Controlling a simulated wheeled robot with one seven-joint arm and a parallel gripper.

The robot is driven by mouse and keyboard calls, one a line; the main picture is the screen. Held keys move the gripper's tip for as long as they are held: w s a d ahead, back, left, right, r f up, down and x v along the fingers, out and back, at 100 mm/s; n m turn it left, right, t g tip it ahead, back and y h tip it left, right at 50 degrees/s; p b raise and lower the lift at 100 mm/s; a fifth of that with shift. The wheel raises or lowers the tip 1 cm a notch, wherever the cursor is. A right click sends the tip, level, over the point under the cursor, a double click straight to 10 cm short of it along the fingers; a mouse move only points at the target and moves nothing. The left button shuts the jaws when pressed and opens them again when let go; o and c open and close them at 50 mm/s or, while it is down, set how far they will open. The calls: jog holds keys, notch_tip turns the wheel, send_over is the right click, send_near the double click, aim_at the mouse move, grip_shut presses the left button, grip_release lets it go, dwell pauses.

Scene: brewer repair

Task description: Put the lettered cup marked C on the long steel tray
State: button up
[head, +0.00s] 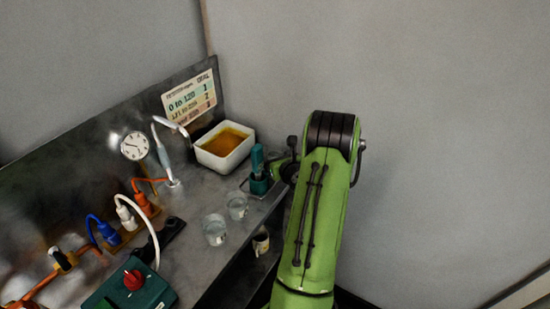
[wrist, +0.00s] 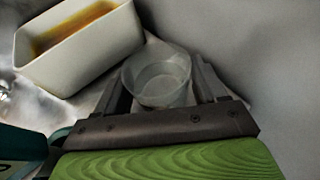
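My gripper (wrist: 160,75) shows in the wrist view with its fingers spread, one on each side of a clear cup (wrist: 158,78). A small gap seems to show beside the right finger. In the head view my arm hides most of the gripper and this cup. Two clear cups (head: 237,206) (head: 215,230) stand on the bench, left of my arm. A light cup with a dark inside (head: 260,242) sits lower, by the bench's front edge. I cannot read a letter on any cup. I cannot make out the long steel tray for certain.
A white basin of amber liquid (head: 223,160) stands close to the gripper; it also shows in the wrist view (wrist: 95,52). A teal-handled item (head: 257,160) stands beside the gripper. Colored plugs, cables, a gauge (head: 135,146) and a teal box with a red knob (head: 134,281) crowd the left.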

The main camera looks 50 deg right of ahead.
jog(key=shift+r, duration=0.25)
jog(key=v, duration=1.2)
